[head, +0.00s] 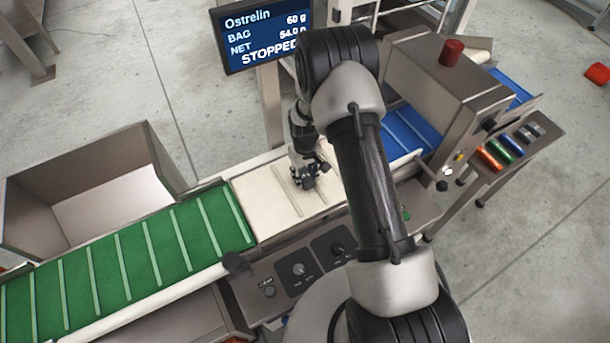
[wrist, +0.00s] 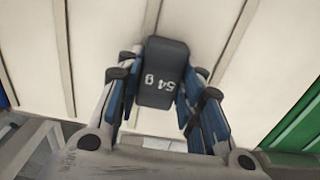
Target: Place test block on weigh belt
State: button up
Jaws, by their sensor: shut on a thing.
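The test block (wrist: 162,75) is dark grey and marked "54 g" in the wrist view. My gripper (wrist: 160,100) is shut on it, with blue-padded fingers on both sides. The white weigh belt (head: 262,205) has raised cross strips and lies between the green and blue belts. In the head view my gripper (head: 308,182) points down at the right part of the white belt; the block is hard to make out there. The white belt also fills much of the wrist view (wrist: 105,50). I cannot tell whether the block touches it.
A green cleated belt (head: 125,260) is at left and a blue belt (head: 405,130) at right. A screen (head: 262,35) reads "STOPPED". A metal housing (head: 430,75) stands right of my arm. A rack (head: 540,125) holds coloured pieces. An open metal bin (head: 100,190) is at left.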

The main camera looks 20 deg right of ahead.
jog(key=o, duration=0.6)
jog(key=shift+f, duration=0.15)
jog(key=o, duration=0.4)
jog(key=shift+o, duration=0.2)
